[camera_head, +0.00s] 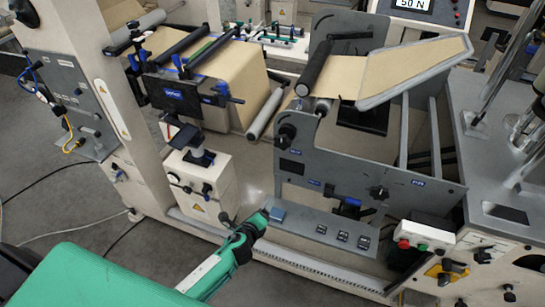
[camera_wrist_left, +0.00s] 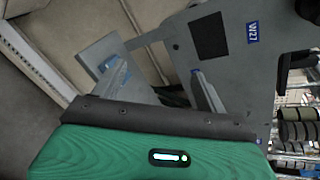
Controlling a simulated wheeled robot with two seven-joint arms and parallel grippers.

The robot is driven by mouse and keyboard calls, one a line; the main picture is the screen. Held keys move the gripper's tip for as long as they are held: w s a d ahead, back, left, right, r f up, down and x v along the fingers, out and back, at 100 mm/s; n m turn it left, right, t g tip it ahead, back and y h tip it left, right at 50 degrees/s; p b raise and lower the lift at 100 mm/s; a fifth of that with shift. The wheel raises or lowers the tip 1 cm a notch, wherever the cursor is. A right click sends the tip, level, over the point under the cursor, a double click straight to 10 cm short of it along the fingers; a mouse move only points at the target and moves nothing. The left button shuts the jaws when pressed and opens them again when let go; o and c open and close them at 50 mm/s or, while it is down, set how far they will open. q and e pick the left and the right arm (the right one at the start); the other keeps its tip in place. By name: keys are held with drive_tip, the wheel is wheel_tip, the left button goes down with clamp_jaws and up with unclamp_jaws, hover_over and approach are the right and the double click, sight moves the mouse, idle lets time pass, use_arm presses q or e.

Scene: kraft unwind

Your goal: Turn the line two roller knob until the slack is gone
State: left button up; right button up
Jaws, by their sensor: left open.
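A black knob (camera_head: 287,133) sits on the side plate below the end of the roller (camera_head: 314,70); it looks like the roller knob, but I cannot read a line number. The brown paper web (camera_head: 338,77) runs from the roller to a sloped grey panel; its slack is hard to judge. My left gripper (camera_head: 261,216) is open and empty, low in front of the plate, below the knob and apart from it. In the left wrist view, a dark knob-like part (camera_wrist_left: 297,65) shows at the right edge, beside the plate. My right gripper is not in view.
A second black knob (camera_head: 379,192) is on the lower plate. A beige control box (camera_head: 200,180) stands left. Open floor lies at lower left.

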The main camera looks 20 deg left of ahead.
sight(282, 144)
use_arm(q)
drive_tip(key=w+d+r+m+t+p, duration=0.1)
drive_tip(key=w+r+m+t, duration=0.15)
drive_tip(key=r, duration=0.75)
drive_tip(key=w+d+r+m+t+p, duration=0.15)
drive_tip(key=r+m, duration=0.25)
drive_tip(key=r, duration=0.6)
drive_tip(key=shift+h, duration=0.4)
drive_tip(key=w, duration=0.3)
drive_tip(key=w+b, duration=0.1)
drive_tip(key=w, duration=0.4)
drive_tip(key=shift+w+d+r, duration=0.15)
drive_tip(key=shift+w+r, duration=0.1)
drive_tip(key=shift+w, duration=0.05)
drive_tip(key=shift+w+b, duration=0.4)
drive_tip(key=shift+w, duration=0.45)
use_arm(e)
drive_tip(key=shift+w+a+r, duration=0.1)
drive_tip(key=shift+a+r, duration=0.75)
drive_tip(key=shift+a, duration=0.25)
use_arm(q)
drive_tip(key=shift+c, duration=0.4)
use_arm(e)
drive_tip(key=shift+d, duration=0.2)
